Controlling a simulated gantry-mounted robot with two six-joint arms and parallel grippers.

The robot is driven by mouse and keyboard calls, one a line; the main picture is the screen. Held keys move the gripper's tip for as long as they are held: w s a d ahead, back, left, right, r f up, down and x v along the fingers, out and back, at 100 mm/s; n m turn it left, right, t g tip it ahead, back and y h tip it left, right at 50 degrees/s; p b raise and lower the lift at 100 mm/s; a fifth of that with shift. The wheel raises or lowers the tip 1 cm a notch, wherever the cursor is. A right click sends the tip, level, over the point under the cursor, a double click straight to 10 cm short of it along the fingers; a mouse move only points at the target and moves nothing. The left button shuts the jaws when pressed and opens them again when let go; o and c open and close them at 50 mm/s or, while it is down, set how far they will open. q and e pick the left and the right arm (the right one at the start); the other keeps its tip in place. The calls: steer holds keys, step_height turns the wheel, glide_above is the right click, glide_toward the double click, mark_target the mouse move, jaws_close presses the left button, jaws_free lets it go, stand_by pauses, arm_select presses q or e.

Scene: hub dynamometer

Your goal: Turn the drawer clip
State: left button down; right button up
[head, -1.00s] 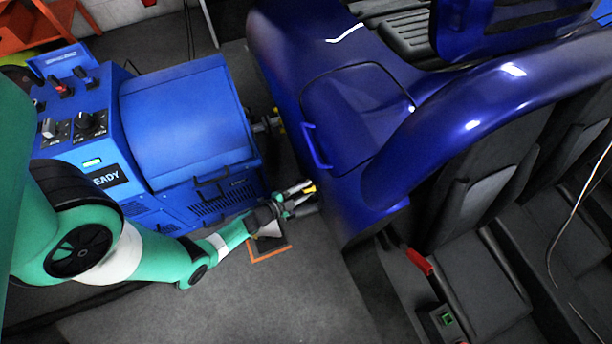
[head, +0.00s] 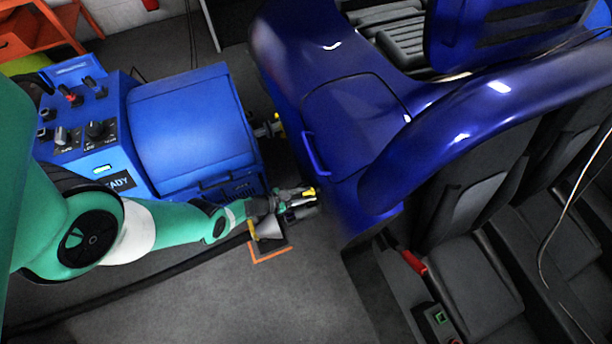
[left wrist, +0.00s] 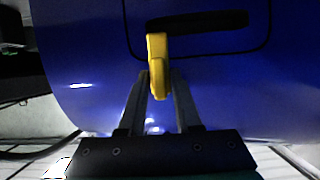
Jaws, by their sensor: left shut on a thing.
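The yellow drawer clip (left wrist: 157,62) stands upright in the middle of the left wrist view, against the blue car body, just below a dark slot. In the head view the clip (head: 309,192) is a small yellow piece near the car's lower side. My left gripper (left wrist: 158,92) is shut on the clip, with its two fingers on either side of the clip's lower end. In the head view the left gripper (head: 303,197) reaches in from the left, beside the car's side. My right gripper is not in view.
The blue dynamometer cabinet (head: 190,120) with knobs and a lit display stands left of the car (head: 350,110). A blue handle (head: 314,153) sticks out from the car panel. An orange floor mark (head: 270,256) lies below my gripper.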

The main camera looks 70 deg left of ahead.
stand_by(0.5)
arm_select(q)
steer(key=c, duration=0.8)
jaws_free()
steer(key=shift+c, duration=0.2)
steer(key=shift+s+r+p, duration=0.25)
steer(key=shift+s+p, duration=0.05)
steer(key=shift+p, duration=0.05)
steer(key=p+v, duration=0.5)
steer(key=v, duration=0.6)
steer(key=shift+a+f, duration=0.1)
